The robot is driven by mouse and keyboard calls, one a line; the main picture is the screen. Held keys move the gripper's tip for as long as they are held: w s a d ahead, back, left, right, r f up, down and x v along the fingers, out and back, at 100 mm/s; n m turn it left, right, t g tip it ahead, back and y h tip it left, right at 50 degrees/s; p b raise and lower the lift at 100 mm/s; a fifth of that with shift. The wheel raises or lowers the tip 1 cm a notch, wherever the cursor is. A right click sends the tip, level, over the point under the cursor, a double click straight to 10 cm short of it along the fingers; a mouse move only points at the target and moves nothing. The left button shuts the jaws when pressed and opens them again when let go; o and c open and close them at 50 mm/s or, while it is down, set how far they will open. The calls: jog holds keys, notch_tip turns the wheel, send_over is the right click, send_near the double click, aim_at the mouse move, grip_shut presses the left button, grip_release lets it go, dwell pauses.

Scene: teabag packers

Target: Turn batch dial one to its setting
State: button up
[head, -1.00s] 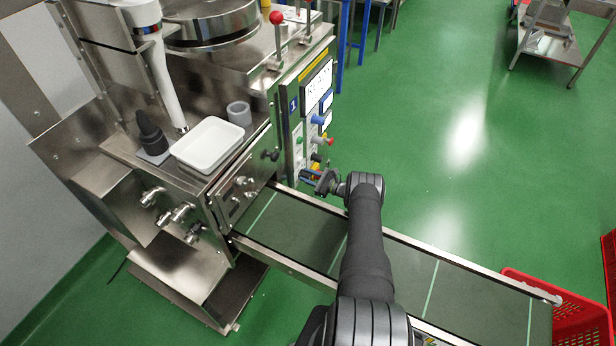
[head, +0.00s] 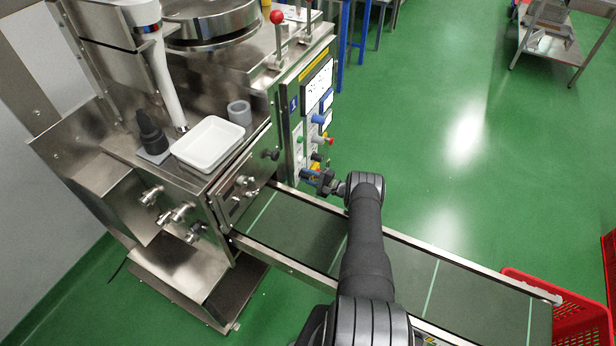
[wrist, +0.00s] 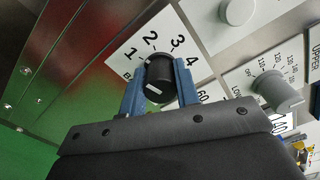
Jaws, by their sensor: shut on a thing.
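Batch dial one, a black knob (wrist: 161,78) with a short white mark on its face, shows in the wrist view on a white plate (wrist: 118,57) numbered 1 to 4. The numbers fan around the dial's upper side. The white mark is low on the face; I cannot tell which number it stands for. My gripper (wrist: 160,86) has its blue fingers on both sides of the dial and is shut on it. In the head view my gripper (head: 312,177) is at the low front of the machine's control panel, and the dial is hidden there.
A grey dial (wrist: 277,90) with a temperature-like scale sits right of my gripper, and a pale knob (wrist: 238,11) sits above. The conveyor (head: 300,232) runs below my arm. A white tray (head: 208,144) stands on the machine. Open green floor lies right.

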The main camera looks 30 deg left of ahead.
jog(key=shift+d+n, duration=0.1)
jog(key=shift+n, duration=0.8)
jog(key=o, duration=1)
jog(key=d, duration=1.7)
jog(key=shift+d, duration=0.2)
jog(key=a, duration=1.7)
jog(key=shift+a, duration=0.3)
